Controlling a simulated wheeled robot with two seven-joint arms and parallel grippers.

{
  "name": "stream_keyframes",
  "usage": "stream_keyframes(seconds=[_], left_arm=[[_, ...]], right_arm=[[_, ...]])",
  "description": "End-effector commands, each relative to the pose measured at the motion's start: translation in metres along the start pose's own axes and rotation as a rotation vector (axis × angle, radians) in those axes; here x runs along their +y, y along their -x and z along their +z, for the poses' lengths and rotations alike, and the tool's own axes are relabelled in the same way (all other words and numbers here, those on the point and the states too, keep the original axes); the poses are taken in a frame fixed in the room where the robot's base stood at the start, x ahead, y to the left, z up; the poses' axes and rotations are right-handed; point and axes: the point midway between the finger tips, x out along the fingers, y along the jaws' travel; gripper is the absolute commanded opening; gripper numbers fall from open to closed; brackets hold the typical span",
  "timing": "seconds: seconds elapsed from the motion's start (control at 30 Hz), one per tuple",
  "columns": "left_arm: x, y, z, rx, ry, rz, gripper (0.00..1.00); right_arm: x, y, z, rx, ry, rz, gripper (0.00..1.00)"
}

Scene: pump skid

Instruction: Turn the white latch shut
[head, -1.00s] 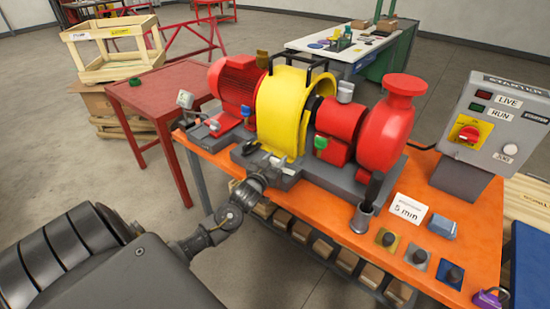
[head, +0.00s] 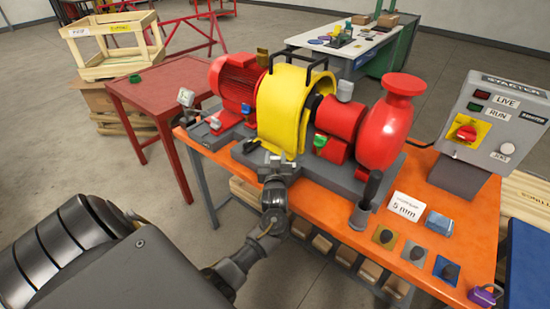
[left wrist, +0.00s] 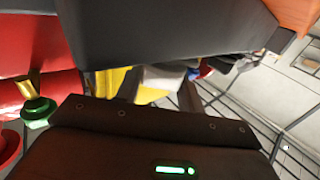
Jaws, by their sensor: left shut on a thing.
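The yellow guard (head: 283,105) arches over the shaft between the red motor (head: 237,80) and the red pump (head: 385,130). My left gripper (head: 272,163) is at the guard's near lower edge, at the front of the grey base. It is shut on a small pale part that I take to be the white latch, mostly hidden by the fingers in the head view. In the left wrist view a whitish block, likely the white latch (left wrist: 160,82), shows just beyond the gripper body, beside the yellow guard (left wrist: 112,80). The latch's exact angle cannot be told. My right gripper is not in view.
The orange bench (head: 330,198) carries a starter box (head: 495,125), a white card (head: 407,206), several knobs on coloured plates and a purple padlock (head: 484,296). A black handle (head: 369,195) stands upright right of the gripper. A green knob (head: 320,141) is close by.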

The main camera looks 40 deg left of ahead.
Motion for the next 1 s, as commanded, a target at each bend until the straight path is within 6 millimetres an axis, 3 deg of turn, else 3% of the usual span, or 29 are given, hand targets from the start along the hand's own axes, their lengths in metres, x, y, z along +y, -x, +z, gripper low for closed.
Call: stream_keyframes(seconds=[0.27, 0.3, 0.43, 0.77, 1.0], left_arm=[[0.0, 0.0, 0.0, 0.002, 0.001, 0.001, 0.0], [0.0, 0.0, 0.0, 0.002, 0.001, 0.001, 0.42], [0.0, 0.0, 0.0, 0.002, 0.001, 0.001, 0.59], [0.0, 0.003, 0.001, 0.001, 0.001, 0.001, 0.6], [0.0, 0.039, 0.003, 0.0, 0.003, 0.002, 0.6]], right_arm=[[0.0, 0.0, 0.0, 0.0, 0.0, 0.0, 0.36], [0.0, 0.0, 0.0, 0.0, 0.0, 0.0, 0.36], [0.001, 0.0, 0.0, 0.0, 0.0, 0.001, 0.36], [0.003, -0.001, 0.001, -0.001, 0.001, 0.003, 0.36], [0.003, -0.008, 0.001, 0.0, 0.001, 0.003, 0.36]])
